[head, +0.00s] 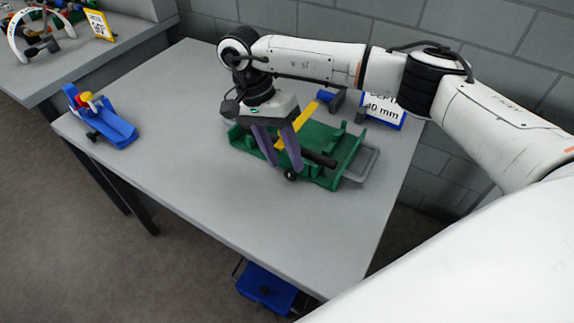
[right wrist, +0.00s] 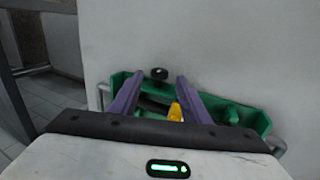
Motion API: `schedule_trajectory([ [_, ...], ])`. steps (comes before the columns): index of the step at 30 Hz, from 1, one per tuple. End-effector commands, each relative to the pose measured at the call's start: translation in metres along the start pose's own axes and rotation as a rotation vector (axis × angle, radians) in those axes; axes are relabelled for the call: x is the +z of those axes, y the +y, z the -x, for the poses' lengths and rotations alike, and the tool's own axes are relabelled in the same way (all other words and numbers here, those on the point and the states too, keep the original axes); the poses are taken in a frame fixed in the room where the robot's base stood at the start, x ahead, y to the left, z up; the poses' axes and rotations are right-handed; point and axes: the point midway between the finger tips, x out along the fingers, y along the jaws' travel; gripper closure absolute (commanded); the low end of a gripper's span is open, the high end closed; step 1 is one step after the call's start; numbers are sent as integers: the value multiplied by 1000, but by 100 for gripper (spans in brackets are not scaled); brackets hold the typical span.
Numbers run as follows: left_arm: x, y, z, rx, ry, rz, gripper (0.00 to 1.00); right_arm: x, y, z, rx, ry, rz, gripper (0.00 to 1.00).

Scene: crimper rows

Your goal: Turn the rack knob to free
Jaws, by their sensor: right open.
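The green rack (head: 335,139) lies on the grey table, with a dark bar (head: 318,158) and a yellow bar (head: 297,125) on it. A small round black knob (head: 291,175) sits at its near side. My right gripper (head: 284,167) points down over this side with its purple fingers apart, the tips close to the knob. In the right wrist view the knob (right wrist: 159,73) shows between and just beyond the two fingertips (right wrist: 159,79). I cannot tell whether a finger touches it. The knob's setting cannot be read. My left gripper is not in view.
A blue device (head: 116,127) with red and yellow parts stands at the table's left. A blue-edged sign (head: 384,110), partly hidden by my arm, stands behind the rack. A blue box (head: 266,287) is below the table's front edge. The table's front middle is clear.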

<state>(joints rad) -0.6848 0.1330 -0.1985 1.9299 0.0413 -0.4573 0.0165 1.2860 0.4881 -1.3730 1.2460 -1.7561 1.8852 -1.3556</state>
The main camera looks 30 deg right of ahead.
Motion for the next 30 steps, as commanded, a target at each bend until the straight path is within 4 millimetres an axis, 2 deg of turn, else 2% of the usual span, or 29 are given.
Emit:
schedule_trajectory([
  [1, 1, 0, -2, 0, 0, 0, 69, 0, -1, 11, -4, 1, 0, 58],
  [6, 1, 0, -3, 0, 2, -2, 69, 0, -1, 44, -3, 0, 0, 58],
  [12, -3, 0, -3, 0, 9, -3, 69, 0, 0, 66, -1, 0, -1, 58],
  [30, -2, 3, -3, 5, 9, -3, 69, 0, 0, 70, 1, -1, 0, 58],
])
